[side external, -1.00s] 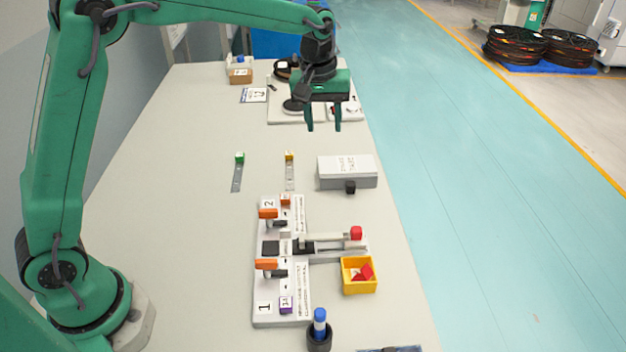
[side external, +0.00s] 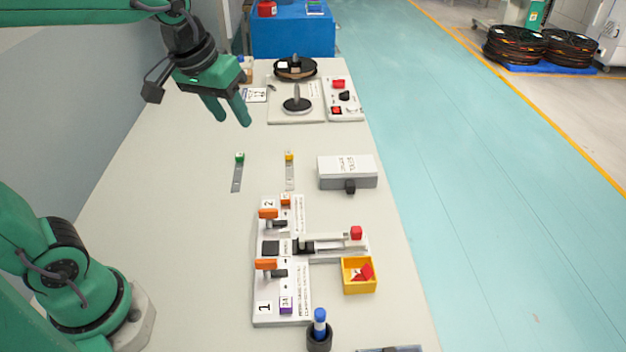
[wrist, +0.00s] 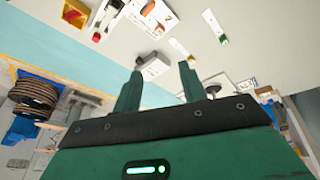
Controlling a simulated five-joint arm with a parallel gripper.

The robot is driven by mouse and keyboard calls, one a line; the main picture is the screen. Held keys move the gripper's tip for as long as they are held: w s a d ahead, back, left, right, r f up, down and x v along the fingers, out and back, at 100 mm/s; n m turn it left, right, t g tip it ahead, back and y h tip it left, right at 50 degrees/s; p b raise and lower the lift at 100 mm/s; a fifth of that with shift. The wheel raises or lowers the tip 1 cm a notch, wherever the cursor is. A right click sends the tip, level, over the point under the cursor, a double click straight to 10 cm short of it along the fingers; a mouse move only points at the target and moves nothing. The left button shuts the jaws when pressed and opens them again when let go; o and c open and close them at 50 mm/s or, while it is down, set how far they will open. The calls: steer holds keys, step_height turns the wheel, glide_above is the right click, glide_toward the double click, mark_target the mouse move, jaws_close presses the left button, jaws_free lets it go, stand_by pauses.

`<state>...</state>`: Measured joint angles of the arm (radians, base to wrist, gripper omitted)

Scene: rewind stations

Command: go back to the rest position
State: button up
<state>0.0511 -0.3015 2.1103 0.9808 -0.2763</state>
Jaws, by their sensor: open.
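My gripper (side external: 232,112) is green with a dark wrist. In the side external view it hangs tilted above the left part of the bench (side external: 140,180), well clear of the surface. Its two fingers are apart with nothing between them. In the wrist view my gripper (wrist: 160,80) also shows its two fingers spread and empty. The rest position itself is not marked in either view.
A two-station board (side external: 264,310) with orange-handled clamps lies mid-bench. Nearby are a yellow bin (side external: 345,288), a grey box (side external: 347,171), a blue marker in a holder (side external: 319,340) and green-ended (side external: 239,158) and yellow-ended strips (side external: 289,157). A spool (side external: 296,70) and spindle plate (side external: 275,114) stand at the back.

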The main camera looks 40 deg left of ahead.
steer(key=s+a+f+m+t, duration=0.1)
steer(key=s+f+m, duration=0.1)
steer(key=s, duration=0.9)
steer(key=shift+a+f+m+t, duration=0.3)
steer(key=shift+a+f, duration=0.05)
steer(key=shift+f, duration=0.35)
